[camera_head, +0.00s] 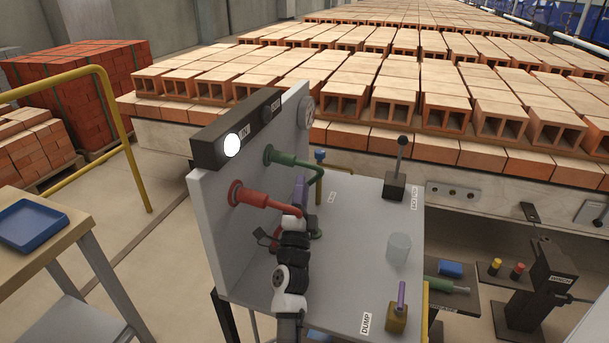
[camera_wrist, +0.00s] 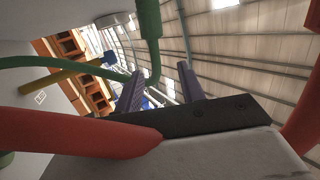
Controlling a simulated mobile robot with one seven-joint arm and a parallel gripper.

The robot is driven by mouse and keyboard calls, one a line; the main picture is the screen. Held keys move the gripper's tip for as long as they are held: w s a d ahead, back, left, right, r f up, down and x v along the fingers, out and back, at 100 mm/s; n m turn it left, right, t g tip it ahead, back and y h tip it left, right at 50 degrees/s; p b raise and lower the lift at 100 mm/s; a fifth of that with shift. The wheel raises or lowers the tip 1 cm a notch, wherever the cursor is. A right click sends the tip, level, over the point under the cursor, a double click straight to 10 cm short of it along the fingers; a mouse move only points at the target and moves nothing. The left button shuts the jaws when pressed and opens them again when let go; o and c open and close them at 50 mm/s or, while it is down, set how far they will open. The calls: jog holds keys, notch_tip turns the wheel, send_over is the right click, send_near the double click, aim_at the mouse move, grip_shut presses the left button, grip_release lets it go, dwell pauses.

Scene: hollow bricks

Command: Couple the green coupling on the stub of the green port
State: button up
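The green port (camera_head: 267,154) is on the upright grey panel. A thick green sleeve, which I take for the green coupling (camera_head: 287,159), is in line with it; I cannot tell stub from coupling or whether it is seated. A thinner green hose (camera_head: 319,186) bends from it down to the bench. In the wrist view the green sleeve (camera_wrist: 148,20) comes in at the top, and the hose curves off left. My gripper (camera_head: 299,186) has its purple fingers apart, with no held object visible. In the wrist view, the hose bend appears between the fingertips (camera_wrist: 158,78), seemingly beyond them.
A red port (camera_head: 236,192) with a red hose (camera_head: 272,203) is close beside my wrist; the red hose (camera_wrist: 70,132) crosses the wrist view's lower left. On the bench (camera_head: 350,245) stand a clear cup (camera_head: 398,248), a lever box (camera_head: 395,186) and a brass padlock-like block (camera_head: 397,318).

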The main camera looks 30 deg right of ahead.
jog(key=b+v, duration=0.1)
jog(key=v, duration=0.5)
jog(key=shift+s, duration=0.1)
dwell(0.4)
